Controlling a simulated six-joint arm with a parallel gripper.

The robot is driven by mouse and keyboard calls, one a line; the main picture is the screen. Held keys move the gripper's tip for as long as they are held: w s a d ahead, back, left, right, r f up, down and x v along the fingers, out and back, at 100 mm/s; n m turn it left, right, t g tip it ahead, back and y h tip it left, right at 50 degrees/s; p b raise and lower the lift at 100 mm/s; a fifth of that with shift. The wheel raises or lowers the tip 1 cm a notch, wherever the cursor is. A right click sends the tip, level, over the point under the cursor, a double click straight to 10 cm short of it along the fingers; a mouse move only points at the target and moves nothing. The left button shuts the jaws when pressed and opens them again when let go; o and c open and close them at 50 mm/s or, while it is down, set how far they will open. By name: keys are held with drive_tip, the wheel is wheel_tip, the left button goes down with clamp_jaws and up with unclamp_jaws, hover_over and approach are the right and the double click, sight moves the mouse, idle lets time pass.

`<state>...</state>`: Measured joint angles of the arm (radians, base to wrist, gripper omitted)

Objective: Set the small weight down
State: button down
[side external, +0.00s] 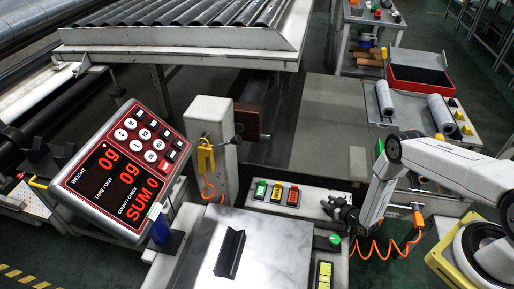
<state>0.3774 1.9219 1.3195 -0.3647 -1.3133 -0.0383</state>
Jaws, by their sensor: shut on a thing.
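My gripper (338,207) is at the right of the middle, above the button panel beside the white metal plate (205,262). It is small and dark in this view, and its jaws are shut. The small weight between them is too small and dark to make out apart from the fingers. A black angled bracket (230,254) stands on the plate, to the left of my gripper and apart from it.
A display unit (120,170) with red digits stands at left. A grey post (212,140) with a yellow clamp rises behind the plate. Coloured buttons (277,194) sit on the panel. An orange coiled cable (385,246) hangs below my arm. A red box (418,76) is at back right.

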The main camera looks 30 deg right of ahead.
drive_tip(key=shift+f, duration=0.1)
drive_tip(key=shift+c, duration=1.4)
unclamp_jaws()
drive_tip(key=v, duration=1.2)
